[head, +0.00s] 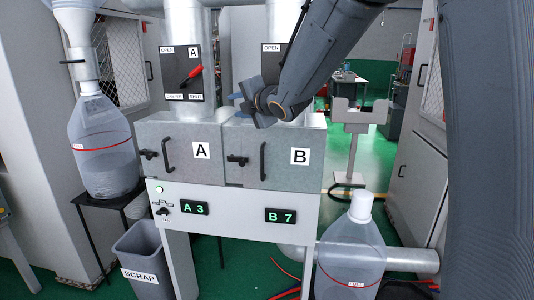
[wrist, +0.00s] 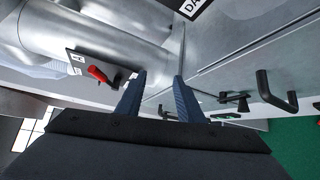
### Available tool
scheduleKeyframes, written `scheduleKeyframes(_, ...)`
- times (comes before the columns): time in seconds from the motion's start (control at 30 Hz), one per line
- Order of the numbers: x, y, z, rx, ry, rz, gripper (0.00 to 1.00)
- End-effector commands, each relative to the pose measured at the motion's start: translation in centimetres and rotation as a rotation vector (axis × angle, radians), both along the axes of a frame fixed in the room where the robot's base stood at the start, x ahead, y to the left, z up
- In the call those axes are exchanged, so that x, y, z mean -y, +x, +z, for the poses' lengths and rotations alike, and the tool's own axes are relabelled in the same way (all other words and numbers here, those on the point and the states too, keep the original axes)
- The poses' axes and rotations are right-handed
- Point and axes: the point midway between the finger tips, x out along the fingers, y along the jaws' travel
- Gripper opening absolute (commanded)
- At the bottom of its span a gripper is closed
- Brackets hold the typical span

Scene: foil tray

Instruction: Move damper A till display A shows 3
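Damper A's red-handled lever (head: 193,73) sits on a dark plate marked A on the left duct, with OPEN at the upper left and DAMPER SHUT along the bottom. Its handle points up and right. Display A (head: 195,208) reads "A 3" in green. My gripper (head: 238,106) is in front of the top of the cabinet, right of the lever and apart from it. In the wrist view the two blue fingers (wrist: 159,90) stand apart with nothing between them, and the red lever (wrist: 98,74) is left of them.
Display B (head: 280,216) reads "B 7". Doors A (head: 180,160) and B (head: 275,160) have protruding black handles and latches. My arm covers most of damper B's plate (head: 271,60). Clear bottles stand left and lower right; a scrap bin (head: 148,262) is below.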

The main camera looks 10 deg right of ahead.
Motion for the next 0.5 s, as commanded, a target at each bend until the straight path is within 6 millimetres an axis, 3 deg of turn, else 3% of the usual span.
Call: scheduleKeyframes(0.5, 4.6, -3.3, -7.5, -0.300, 0.247, -0.256, 0.34)
